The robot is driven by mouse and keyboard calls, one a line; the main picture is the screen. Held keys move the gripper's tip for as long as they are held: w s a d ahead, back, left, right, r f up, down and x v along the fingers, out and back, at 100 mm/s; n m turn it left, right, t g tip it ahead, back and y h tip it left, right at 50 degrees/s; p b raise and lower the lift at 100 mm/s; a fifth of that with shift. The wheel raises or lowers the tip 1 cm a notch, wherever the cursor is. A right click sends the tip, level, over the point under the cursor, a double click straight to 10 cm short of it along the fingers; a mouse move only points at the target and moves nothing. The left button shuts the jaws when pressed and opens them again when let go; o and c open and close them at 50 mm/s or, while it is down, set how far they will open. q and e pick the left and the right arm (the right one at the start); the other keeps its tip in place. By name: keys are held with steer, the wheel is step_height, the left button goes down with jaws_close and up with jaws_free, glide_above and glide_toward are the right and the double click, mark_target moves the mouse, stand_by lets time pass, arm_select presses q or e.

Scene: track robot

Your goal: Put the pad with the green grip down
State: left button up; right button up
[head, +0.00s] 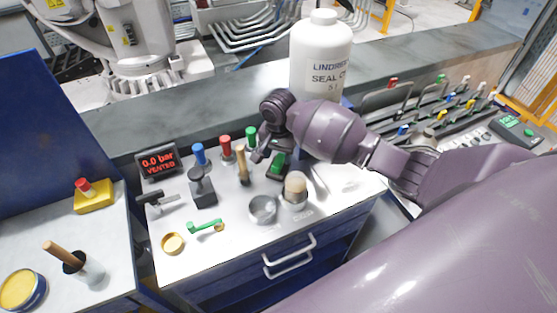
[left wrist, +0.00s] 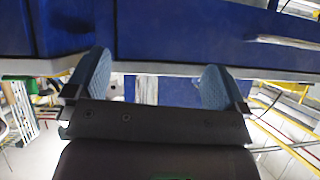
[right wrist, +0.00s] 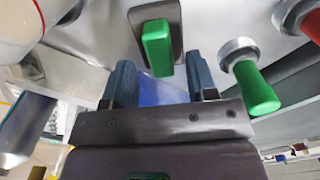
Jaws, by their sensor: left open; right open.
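The pad with the green grip (head: 279,161) lies dark and flat on the white worktop (head: 232,240), near its back right. In the right wrist view its grey-black plate (right wrist: 177,29) rests on the light surface and its green grip (right wrist: 157,46) stands up from it. My right gripper (right wrist: 163,82) is open. The grip's near end shows between its fingertips, with no finger seen closed on it. In the head view the right gripper (head: 264,150) is partly hidden by its own wrist. My left gripper (left wrist: 156,85) is open and empty, facing blue cabinet fronts; it is outside the head view.
A green-handled plug (right wrist: 255,88) stands close beside the pad, with red (head: 225,146) and blue (head: 199,153) ones further left. A wooden-topped jar (head: 295,188) and a metal cup (head: 263,209) stand in front. A large white bottle (head: 320,55) stands behind.

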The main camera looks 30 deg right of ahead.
mark_target(278, 160)
step_height(278, 160, up, 9)
stand_by(0.3)
steer(key=shift+f, duration=0.1)
stand_by(0.4)
